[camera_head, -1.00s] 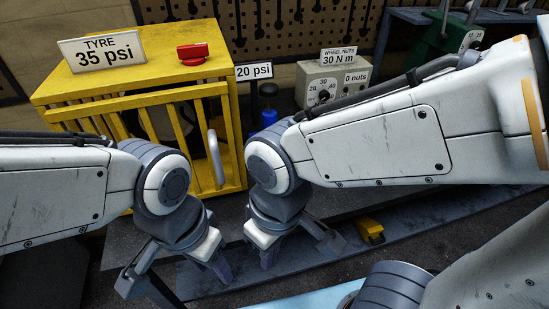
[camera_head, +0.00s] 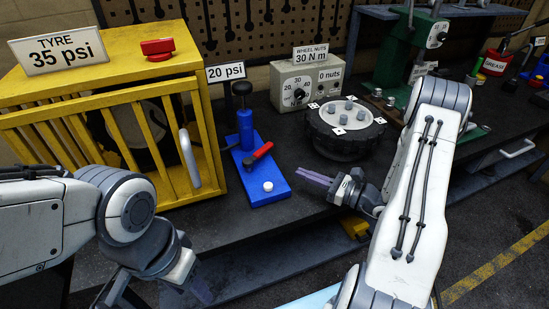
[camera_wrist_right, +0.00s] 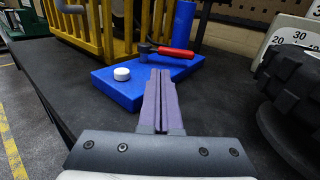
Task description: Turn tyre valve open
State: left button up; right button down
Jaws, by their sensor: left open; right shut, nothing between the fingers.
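A red valve handle (camera_head: 157,47) sits on top of the yellow cage (camera_head: 110,85), next to the TYRE 35 psi sign (camera_head: 60,50). A second red-handled lever (camera_head: 258,153) lies on the blue pump base (camera_head: 262,182); it also shows in the right wrist view (camera_wrist_right: 176,52). I cannot tell from the pictures which is the tyre valve. My right gripper (camera_head: 303,176) is shut and empty, just right of the blue base; its fingers (camera_wrist_right: 161,74) point towards the lever, apart from it. My left gripper (camera_head: 200,289) is open, low in front of the cage, partly hidden.
A white button (camera_head: 268,186) sits on the blue base. The upright blue pump (camera_head: 244,122) and 20 psi sign (camera_head: 226,71) stand behind. A wheel (camera_head: 343,146) and the wheel-nuts box (camera_head: 291,87) stand to the right. A dark tyre (camera_head: 133,125) is inside the cage. Bare bench lies between base and wheel.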

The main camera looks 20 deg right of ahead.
jog(key=shift+d+f+m+t+h, duration=0.25)
jog(key=shift+d+m+t+h, duration=0.05)
jog(key=shift+d, duration=0.25)
jog(key=shift+d+f+m+t+h, duration=0.2)
jog(key=shift+d+m+t+h, duration=0.1)
jog(key=shift+d, duration=0.25)
jog(key=shift+w+d, duration=0.1)
jog(key=shift+w, duration=0.1)
jog(key=p, duration=0.4)
send_near(267, 151)
jog(key=x, duration=0.5)
jog(key=shift+w+a+r, duration=0.15)
jog(key=shift+a, duration=0.1)
jog(key=shift+w+a+p, duration=0.3)
jog(key=shift+w+a, duration=0.05)
jog(key=shift+w, duration=0.25)
